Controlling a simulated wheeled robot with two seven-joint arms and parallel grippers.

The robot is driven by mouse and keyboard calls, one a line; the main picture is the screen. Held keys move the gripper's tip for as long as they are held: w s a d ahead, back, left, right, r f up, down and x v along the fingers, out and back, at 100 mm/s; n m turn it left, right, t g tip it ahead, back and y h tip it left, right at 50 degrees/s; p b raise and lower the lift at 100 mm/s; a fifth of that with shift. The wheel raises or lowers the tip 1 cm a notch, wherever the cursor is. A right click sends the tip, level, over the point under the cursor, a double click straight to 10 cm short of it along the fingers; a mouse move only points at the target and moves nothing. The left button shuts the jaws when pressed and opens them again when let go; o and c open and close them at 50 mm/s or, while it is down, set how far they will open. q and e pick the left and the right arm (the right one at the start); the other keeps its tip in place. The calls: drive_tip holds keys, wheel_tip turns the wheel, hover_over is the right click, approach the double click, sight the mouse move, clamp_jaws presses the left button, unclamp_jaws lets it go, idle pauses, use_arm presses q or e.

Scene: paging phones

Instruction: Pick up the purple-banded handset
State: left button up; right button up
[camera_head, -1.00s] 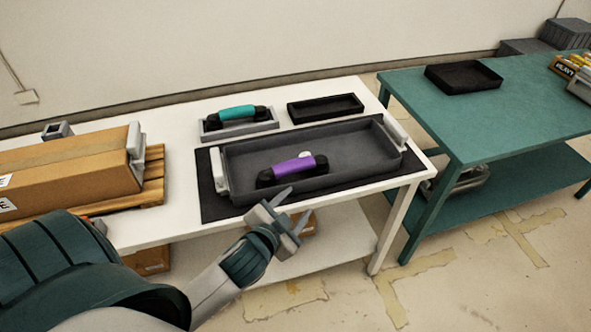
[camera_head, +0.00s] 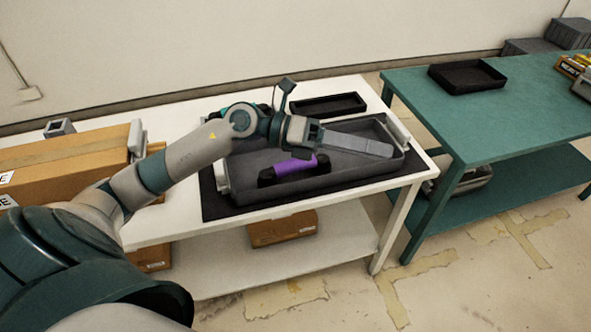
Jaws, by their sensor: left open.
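The purple-banded handset (camera_head: 291,168) has black ends and lies in the large dark grey tray (camera_head: 345,178) on the white table. My left arm reaches over the tray from the left. My left gripper (camera_head: 388,150) is open, above the right part of the tray, beyond the handset and to its right. Its fingers overlap in this view and look like one grey bar. The gripper is apart from the handset and its jaws look empty. The arm covers most of the teal-banded handset (camera_head: 226,111) behind it. My right gripper is not in view.
A small black tray (camera_head: 330,105) stands at the back of the white table (camera_head: 378,97). Cardboard boxes (camera_head: 70,165) on a pallet fill the left side. A green table (camera_head: 520,110) with another black tray (camera_head: 466,76) stands to the right, across a gap.

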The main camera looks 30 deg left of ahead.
sight(295, 162)
use_arm(q)
drive_tip(key=w+a+f+m+g+y, duration=0.1)
drive_tip(key=a+y, duration=0.5)
drive_tip(key=a, duration=0.6)
drive_tip(key=w+a+f+m+g+y, duration=0.1)
drive_tip(key=a+f+y, duration=0.3)
drive_tip(key=a+y, duration=0.3)
drive_tip(key=a, duration=0.5)
drive_tip(key=shift+a+f+y, duration=0.25)
drive_tip(key=shift+a+y, duration=0.05)
drive_tip(key=shift+a, duration=0.1)
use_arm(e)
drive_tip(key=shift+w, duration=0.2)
